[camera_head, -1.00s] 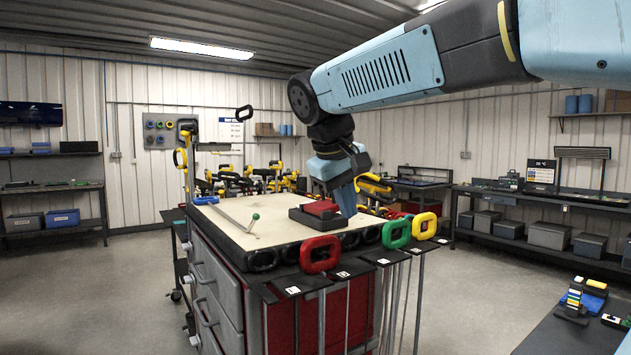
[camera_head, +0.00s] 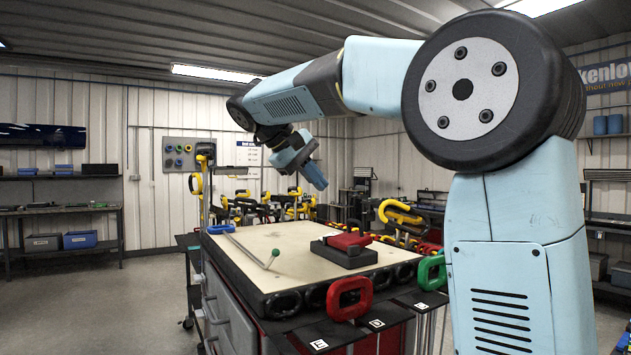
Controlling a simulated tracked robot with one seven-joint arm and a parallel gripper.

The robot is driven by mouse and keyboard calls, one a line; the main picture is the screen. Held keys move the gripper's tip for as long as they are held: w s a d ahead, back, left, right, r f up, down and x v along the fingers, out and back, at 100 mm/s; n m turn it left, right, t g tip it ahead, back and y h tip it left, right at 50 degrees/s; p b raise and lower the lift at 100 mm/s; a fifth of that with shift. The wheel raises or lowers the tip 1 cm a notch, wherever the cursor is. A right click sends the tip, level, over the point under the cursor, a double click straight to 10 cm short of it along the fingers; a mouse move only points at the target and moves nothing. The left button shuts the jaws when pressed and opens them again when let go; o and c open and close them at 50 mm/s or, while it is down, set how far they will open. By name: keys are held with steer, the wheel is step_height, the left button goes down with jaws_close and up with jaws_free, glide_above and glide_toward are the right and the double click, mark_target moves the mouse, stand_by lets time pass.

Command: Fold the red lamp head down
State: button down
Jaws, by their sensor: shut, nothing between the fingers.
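The red lamp head (camera_head: 347,241) lies low and nearly flat on its dark block-shaped base (camera_head: 338,254). The base sits on the pale top of the workbench cart (camera_head: 250,250), right of its middle. My gripper (camera_head: 317,178) is shut and empty. It hangs in the air above and to the left of the lamp in the picture, clear of it, with its blue fingers pointing down and right. Nothing hides the lamp now.
A thin rod with a green tip (camera_head: 274,257) lies on the cart top at left. Red (camera_head: 349,298) and green (camera_head: 431,272) handled rods hang from the front edge. Several yellow tools (camera_head: 400,212) stand behind. My arm covers the right side.

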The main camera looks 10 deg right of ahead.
mark_target(352, 220)
steer(key=x, duration=1.1)
steer(key=shift+s+r, duration=0.1)
